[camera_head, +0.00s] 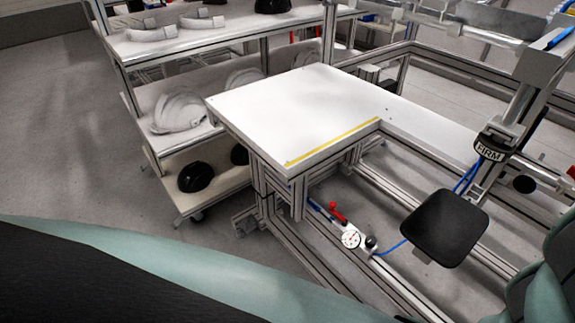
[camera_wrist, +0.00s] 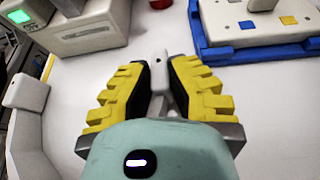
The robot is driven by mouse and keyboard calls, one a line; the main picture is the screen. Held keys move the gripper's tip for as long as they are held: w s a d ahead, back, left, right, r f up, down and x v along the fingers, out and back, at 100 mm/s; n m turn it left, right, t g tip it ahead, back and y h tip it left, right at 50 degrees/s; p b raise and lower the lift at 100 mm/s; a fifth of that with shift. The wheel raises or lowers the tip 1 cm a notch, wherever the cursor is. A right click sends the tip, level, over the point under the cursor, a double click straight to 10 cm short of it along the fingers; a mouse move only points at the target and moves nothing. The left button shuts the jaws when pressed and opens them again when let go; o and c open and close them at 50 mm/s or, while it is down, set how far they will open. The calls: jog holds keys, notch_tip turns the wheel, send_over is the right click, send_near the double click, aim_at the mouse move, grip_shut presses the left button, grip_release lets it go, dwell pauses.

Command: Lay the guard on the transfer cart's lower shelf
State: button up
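My gripper (camera_wrist: 160,72) shows in the wrist view, with yellow stepped fingers and black inner pads. The pads close on a narrow pale grey piece with a small dark hole near its top, which looks like the guard (camera_wrist: 160,64). Most of it is hidden by the fingers and wrist. Neither shows in the head view. A wheeled shelf unit at the upper left, which looks like the transfer cart (camera_head: 150,163), has several levels. Its lower shelf (camera_head: 215,196) holds dark rounded shells (camera_head: 196,177), with some bare surface around them.
White helmet shells (camera_head: 180,110) lie on the middle shelf and pale curved bands (camera_head: 154,33) on the top one. A white worktable (camera_head: 300,105) stands beside the cart. The wrist view shows a blue-edged tray (camera_wrist: 250,55) and a box with a green screen (camera_wrist: 85,25).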

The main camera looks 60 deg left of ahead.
jog(key=o, duration=0.3)
jog(key=shift+r, duration=0.2)
jog(key=v, duration=1.2)
jog(key=shift+b, duration=0.35)
